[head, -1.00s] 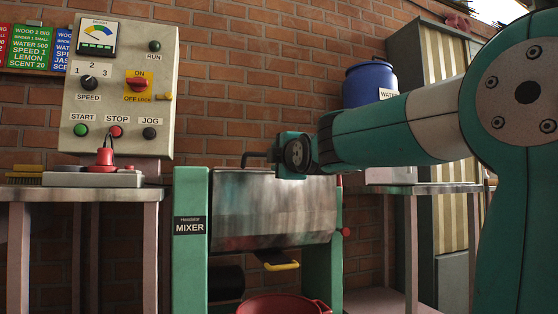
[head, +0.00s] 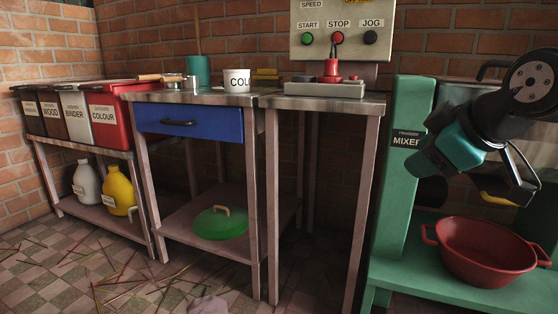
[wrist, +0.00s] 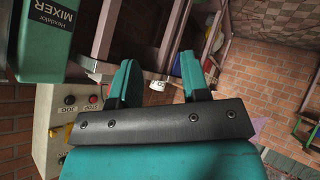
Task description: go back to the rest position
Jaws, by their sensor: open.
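My gripper (wrist: 160,78) shows in the wrist view with its two teal fingers apart and nothing between them. In the head view my folded teal arm end hangs at the right, in front of the green mixer (head: 398,190). The fingertips are hard to make out there. The mixer's side and label also show in the wrist view (wrist: 38,45) at upper left. A white cup, probably the one marked COL (head: 237,80), shows small and far off behind the fingers.
A red basin (head: 485,250) sits on the mixer's lower shelf. The control panel (head: 343,30) hangs above a small table. A bench with a blue drawer (head: 190,122) and labelled bins (head: 110,112) stand left. The tiled floor (head: 95,270) in front has scattered sticks.

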